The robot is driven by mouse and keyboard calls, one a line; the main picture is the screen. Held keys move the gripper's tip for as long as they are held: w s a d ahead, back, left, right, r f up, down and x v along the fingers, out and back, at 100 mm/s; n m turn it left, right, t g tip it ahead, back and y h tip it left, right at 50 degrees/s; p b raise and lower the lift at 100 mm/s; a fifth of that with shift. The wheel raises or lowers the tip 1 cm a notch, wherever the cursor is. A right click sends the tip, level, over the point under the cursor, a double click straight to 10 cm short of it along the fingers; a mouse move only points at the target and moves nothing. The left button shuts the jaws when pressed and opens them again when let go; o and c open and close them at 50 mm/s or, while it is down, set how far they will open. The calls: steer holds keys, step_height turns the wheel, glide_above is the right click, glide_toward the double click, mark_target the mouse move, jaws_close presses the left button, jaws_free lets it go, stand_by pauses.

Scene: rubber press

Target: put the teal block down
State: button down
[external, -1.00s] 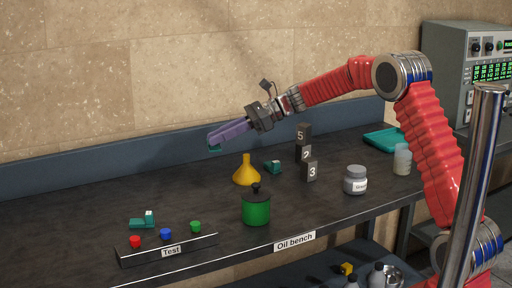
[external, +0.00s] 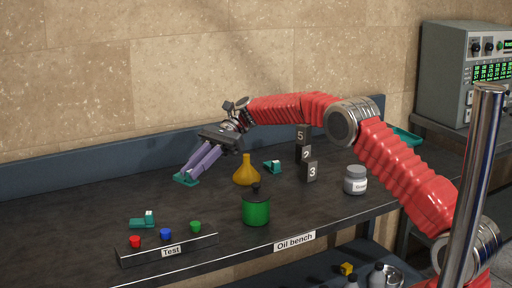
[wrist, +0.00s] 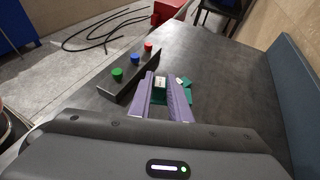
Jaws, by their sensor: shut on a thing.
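My gripper (external: 187,175) points down and to the left over the back left of the bench (external: 70,205), its purple fingers shut on a teal block (external: 184,180). The held block is low, close to the bench top; I cannot tell whether it touches. Teal also shows around the fingertips (wrist: 166,92) in the wrist view, partly hidden by the fingers. Another teal block (external: 139,223) with a white piece sits on the bench behind the button panel. A third teal block (external: 271,167) lies right of the yellow funnel.
The yellow funnel (external: 246,173) stands right of my gripper, with a green pot (external: 256,208) in front. Black numbered blocks (external: 305,155) and a grey jar (external: 355,181) stand farther right. The button panel (external: 168,250) lies at the front left. Bench to the left is clear.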

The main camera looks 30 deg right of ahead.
stand_by(0.3)
steer(key=shift+f, duration=3.15)
steer(key=shift+f, duration=1.85)
steer(key=shift+f, duration=0.1)
steer(key=c, duration=1.6)
jaws_free()
steer(key=shift+c, duration=0.2)
steer(key=v, duration=1.2)
steer(key=shift+w, duration=0.1)
